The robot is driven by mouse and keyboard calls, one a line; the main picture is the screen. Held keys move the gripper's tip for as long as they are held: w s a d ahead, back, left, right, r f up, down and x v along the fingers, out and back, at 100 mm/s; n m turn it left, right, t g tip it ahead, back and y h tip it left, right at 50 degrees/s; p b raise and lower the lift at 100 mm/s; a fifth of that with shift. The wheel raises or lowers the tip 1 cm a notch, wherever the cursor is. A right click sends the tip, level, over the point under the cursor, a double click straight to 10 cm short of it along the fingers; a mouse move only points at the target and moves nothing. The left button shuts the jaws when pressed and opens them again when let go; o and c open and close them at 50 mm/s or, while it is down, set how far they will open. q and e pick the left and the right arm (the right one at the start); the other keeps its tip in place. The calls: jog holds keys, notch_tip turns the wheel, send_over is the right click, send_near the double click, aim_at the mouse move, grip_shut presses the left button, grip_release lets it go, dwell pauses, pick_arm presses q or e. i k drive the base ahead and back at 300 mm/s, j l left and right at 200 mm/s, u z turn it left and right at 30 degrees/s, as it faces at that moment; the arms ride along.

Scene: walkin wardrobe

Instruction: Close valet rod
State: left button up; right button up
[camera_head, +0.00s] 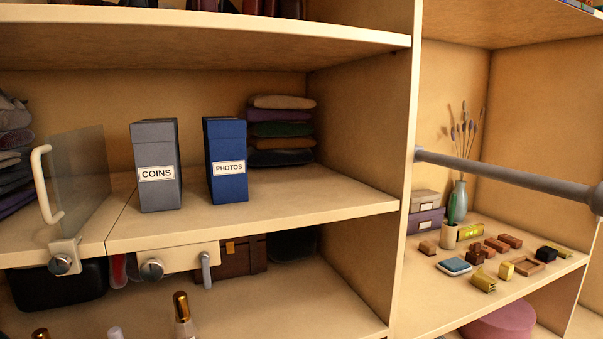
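A grey rod (510,178), which looks like the valet rod, sticks out from the front edge of the upright wooden panel (405,200). A round collar sits where it meets the panel. The rod runs to the right and ends in a thicker tip (597,198) cut off by the picture's right edge. It is extended, with nothing hanging on it. Neither of my grippers is in view.
Left of the panel, a shelf holds a grey COINS box (156,166), a blue PHOTOS box (226,160) and folded clothes (280,130). A glass panel (82,185) with a white handle stands at left. Small blocks and a vase (458,200) stand on the right shelf, behind and below the rod.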

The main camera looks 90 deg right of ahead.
aim_at(592, 196)
jog(key=k+z, duration=0.1)
jog(key=z, duration=0.25)
jog(key=k+z, duration=0.1)
jog(key=z, duration=0.3)
jog(key=k+z, duration=0.1)
jog(key=z, duration=0.25)
jog(key=i+j+z, duration=0.15)
jog(key=z, duration=3)
